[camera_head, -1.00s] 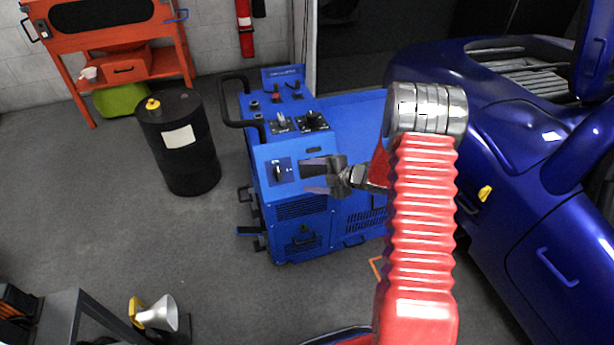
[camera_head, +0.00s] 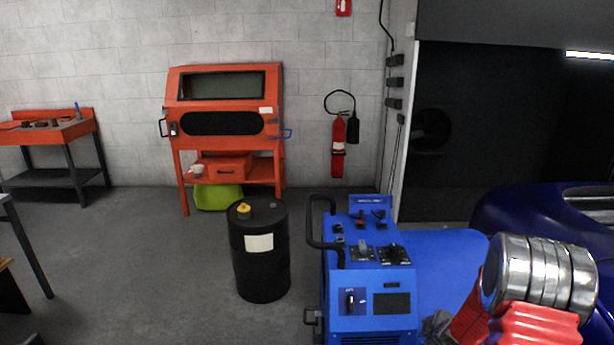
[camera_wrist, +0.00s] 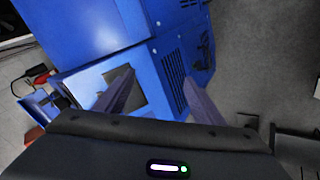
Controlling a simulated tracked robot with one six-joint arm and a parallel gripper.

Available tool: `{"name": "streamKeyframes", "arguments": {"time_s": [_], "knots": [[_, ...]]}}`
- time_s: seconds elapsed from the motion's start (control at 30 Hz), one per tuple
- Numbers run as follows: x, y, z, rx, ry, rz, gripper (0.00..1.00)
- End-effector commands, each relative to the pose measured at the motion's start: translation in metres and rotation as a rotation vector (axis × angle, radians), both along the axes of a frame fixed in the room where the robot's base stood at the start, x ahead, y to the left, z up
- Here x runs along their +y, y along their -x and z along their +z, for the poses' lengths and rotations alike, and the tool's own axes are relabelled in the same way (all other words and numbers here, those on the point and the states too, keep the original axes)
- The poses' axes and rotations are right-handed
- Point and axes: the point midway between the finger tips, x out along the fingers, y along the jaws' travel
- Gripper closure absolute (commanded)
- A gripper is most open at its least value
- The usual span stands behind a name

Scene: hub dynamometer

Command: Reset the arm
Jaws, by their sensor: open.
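My red arm with its silver joint shows at the lower right of the head view. My gripper (camera_wrist: 158,92) shows in the wrist view with its two dark fingers spread apart and nothing between them. Behind the fingers is the blue dynamometer machine (camera_wrist: 90,28), with its dark panel screen and vent slots. In the head view the machine (camera_head: 372,322) stands at lower centre right, with knobs and a black handle on top. My gripper is mostly cut off at the bottom edge there, just right of the machine's front panel.
A black drum (camera_head: 262,275) stands left of the machine. An orange cabinet (camera_head: 228,92) and a fire extinguisher (camera_head: 338,148) are at the back wall. A blue car (camera_head: 500,208) is at the right. Grey floor is open left of the drum.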

Motion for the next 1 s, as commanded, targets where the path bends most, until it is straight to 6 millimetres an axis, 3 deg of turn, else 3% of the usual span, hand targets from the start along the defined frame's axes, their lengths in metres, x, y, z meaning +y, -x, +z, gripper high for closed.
{"name": "streamKeyframes", "arguments": {"time_s": [0.2, 0.43, 0.67, 1.0], "knots": [[-0.022, 0.039, 0.041, 0.104, 0.004, -0.300, 0.38], [-0.022, 0.082, 0.085, 0.176, -0.021, -0.545, 0.38], [-0.007, 0.126, 0.126, 0.232, -0.064, -0.738, 0.38], [0.034, 0.189, 0.181, 0.295, -0.159, -0.950, 0.38]]}}
